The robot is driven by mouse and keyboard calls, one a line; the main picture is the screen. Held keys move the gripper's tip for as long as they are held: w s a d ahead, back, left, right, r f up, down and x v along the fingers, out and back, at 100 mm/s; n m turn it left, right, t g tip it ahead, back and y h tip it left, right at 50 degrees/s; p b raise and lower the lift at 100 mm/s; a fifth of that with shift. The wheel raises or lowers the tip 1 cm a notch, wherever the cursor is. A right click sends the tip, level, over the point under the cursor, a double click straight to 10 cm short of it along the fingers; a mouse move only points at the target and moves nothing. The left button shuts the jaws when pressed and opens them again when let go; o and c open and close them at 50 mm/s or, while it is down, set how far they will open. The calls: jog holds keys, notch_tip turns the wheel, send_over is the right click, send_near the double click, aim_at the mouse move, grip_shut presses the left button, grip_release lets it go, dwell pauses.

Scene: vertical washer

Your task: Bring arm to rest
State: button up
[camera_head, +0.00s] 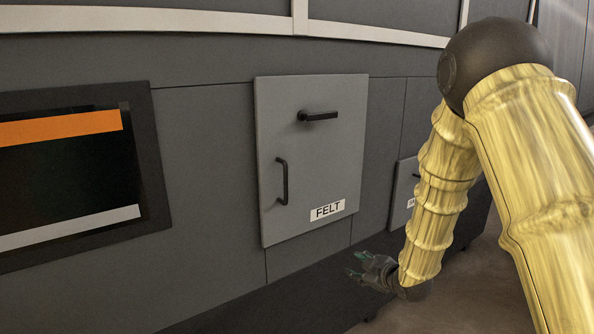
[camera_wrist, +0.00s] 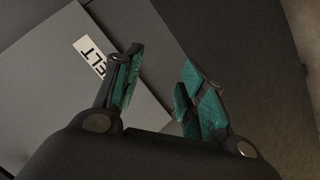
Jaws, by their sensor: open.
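My arm, covered in a yellow bamboo-like pattern, is folded at the right side of the head view. My gripper (camera_head: 358,267) hangs low, below and to the right of the grey door marked FELT (camera_head: 312,160). In the wrist view my gripper (camera_wrist: 160,80) shows two fingers with green pads, spread apart with nothing between them. Part of the FELT door (camera_wrist: 60,75) and its label show at the left of that view. The gripper appears apart from the door.
The FELT door is closed, with a lever handle (camera_head: 318,116) and a vertical pull handle (camera_head: 282,181). A dark screen (camera_head: 70,180) is at the left. A smaller panel (camera_head: 403,190) is partly hidden behind my arm. Bare floor (camera_head: 470,290) shows at lower right.

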jog(key=s+d+f+m+g+h+p, duration=0.1)
jog(key=s+f+m+g, duration=0.15)
jog(key=s+f, duration=0.8)
jog(key=s+d+f+m+g+h, duration=0.15)
jog(key=s+f+m, duration=0.25)
jog(key=s+f, duration=0.65)
jog(key=s+d+f+m+g+h+p, duration=0.1)
jog(key=s+f+m+g, duration=0.2)
jog(key=s, duration=1.2)
jog(key=s+d+f+m+g+h+p, duration=0.1)
jog(key=s+f+m+g, duration=0.2)
jog(key=s+f, duration=0.4)
jog(key=s+g, duration=0.1)
jog(key=s, duration=0.7)
jog(key=shift+s+f+m, duration=0.15)
jog(key=shift+s+m, duration=0.2)
jog(key=shift+c, duration=0.2)
